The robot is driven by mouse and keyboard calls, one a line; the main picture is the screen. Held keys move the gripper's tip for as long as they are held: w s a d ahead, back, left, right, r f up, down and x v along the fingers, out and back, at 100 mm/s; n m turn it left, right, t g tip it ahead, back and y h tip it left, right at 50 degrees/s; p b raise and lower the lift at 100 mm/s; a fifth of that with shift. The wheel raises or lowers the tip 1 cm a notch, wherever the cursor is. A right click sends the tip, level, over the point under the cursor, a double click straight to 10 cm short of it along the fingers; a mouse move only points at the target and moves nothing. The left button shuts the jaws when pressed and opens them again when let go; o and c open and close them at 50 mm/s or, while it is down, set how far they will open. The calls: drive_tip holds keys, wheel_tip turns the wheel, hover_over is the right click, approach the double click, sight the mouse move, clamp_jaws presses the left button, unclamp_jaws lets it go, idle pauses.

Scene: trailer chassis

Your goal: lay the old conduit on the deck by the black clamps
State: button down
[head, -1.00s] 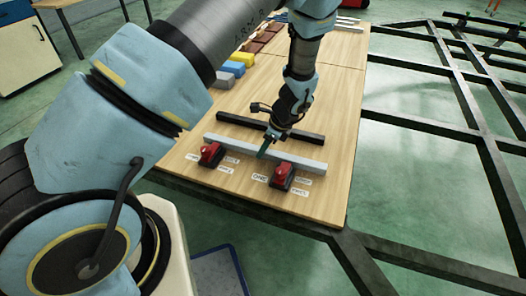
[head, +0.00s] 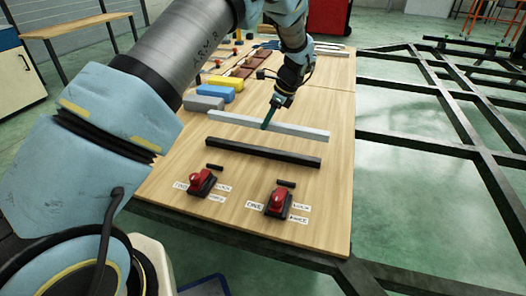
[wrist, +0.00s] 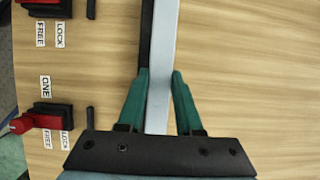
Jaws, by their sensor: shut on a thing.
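A light grey straight bar, likely the old conduit (head: 300,130), lies across the wooden deck (head: 170,230) beyond a parallel dark bar (head: 260,151). My gripper (head: 267,124) is shut on the grey bar near its middle. In the wrist view, the grey bar (wrist: 161,60) runs between the green fingers, and part of the dark bar (wrist: 146,35) shows along its left side. I cannot tell whether the grey bar touches the deck. Two black clamps with red levers, a left one (head: 202,183) and a right one (head: 279,202), stand at the near end, holding no bar.
Short black strips (head: 285,183) lie just behind the clamps, with small labels around them. Grey, blue and yellow blocks (head: 215,91) stand at the deck's left edge, with brown pieces (head: 240,70) farther back. Dark chassis rails (head: 420,146) border the deck's right side.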

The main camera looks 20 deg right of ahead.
drive_tip(key=w+d+b, duration=0.1)
drive_tip(key=w+d, duration=0.1)
drive_tip(key=w, duration=0.2)
drive_tip(key=b, duration=0.3)
approach(264, 143)
drive_tip(key=x, duration=0.5)
drive_tip(key=shift+w+f, duration=0.3)
drive_tip(key=shift+f, duration=0.05)
drive_tip(key=shift+f, duration=0.15)
drive_tip(key=c, duration=0.6)
unclamp_jaws()
drive_tip(key=p+v, duration=0.1)
drive_tip(key=v, duration=0.5)
drive_tip(key=p+v, duration=0.2)
drive_tip(key=v, duration=0.4)
drive_tip(key=shift+w+a+r, duration=0.15)
drive_tip(key=shift+w+r, duration=0.05)
drive_tip(key=shift+r, duration=0.05)
